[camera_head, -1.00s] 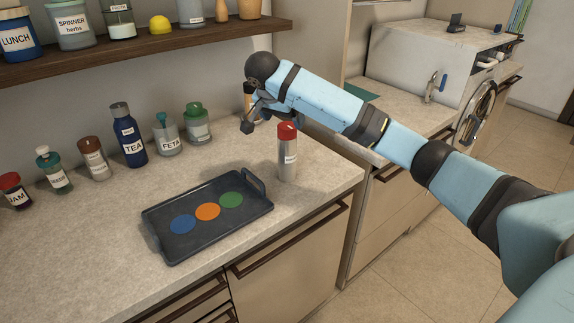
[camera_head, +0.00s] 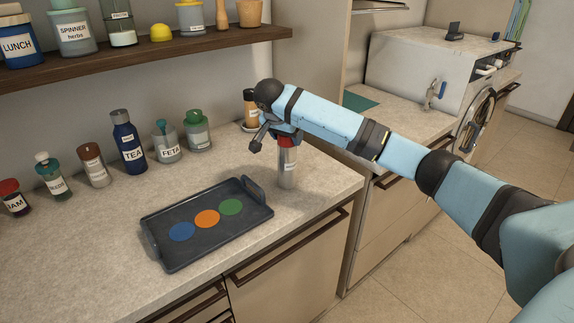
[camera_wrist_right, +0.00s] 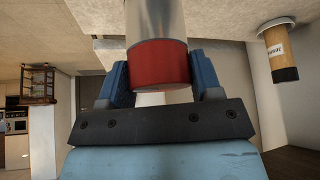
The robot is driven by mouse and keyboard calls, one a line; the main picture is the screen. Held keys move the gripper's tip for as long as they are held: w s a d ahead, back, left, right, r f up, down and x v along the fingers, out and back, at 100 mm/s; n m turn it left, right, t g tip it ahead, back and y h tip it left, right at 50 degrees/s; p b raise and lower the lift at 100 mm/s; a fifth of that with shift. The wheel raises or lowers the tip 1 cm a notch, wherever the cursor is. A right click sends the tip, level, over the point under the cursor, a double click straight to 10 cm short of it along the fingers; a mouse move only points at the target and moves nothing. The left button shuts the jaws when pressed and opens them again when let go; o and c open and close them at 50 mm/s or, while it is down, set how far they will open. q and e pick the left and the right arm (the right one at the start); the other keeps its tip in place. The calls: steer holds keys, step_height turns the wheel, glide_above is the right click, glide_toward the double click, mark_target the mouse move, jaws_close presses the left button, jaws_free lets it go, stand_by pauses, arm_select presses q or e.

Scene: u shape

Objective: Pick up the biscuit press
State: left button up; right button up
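A silver cylinder with a red top (camera_head: 287,168) stands upright on the counter, right of the tray. Its small label cannot be read, so I cannot confirm that it is the biscuit press. My right gripper (camera_head: 272,138) is at its upper part and hides some of the red top. In the right wrist view the red top (camera_wrist_right: 160,65) lies between the two blue fingers of my right gripper (camera_wrist_right: 162,80). The fingers look spread, one on each side, and no firm grip shows. My left gripper is not in view.
A dark tray (camera_head: 165,254) with blue, orange and green discs lies left of the cylinder. Several jars and bottles, including a blue TEA bottle (camera_head: 128,140), line the wall. An orange-brown jar (camera_head: 251,108) stands behind my gripper. A loaded shelf (camera_head: 150,48) hangs above.

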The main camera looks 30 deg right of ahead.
jaws_close()
steer(key=shift+r, duration=0.1)
